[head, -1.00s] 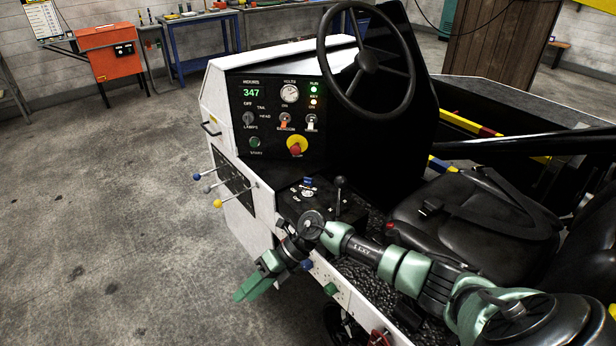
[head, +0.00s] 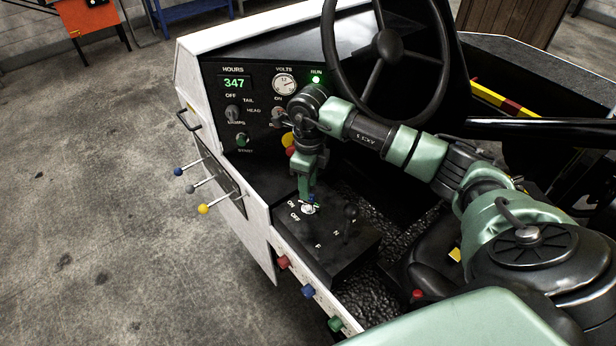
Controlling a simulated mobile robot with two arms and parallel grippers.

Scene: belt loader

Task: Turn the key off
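The key switch (head: 308,210) is a small light round plate on the black console (head: 318,250), with ON and OFF lettering at its left. A bit of blue, apparently the key (head: 315,200), shows at its top. My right gripper (head: 308,198) points down over the switch, its green fingers at the key. The fingers hide most of the key, so I cannot tell its angle or whether they are closed on it. The green RUN light (head: 316,79) is lit on the dash. My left gripper is out of view.
A black shift lever (head: 350,214) stands just right of the switch. The steering wheel (head: 388,45) is behind my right arm. The red stop knob (head: 291,152) is close behind the gripper. Levers with coloured knobs (head: 203,209) stick out at the left side.

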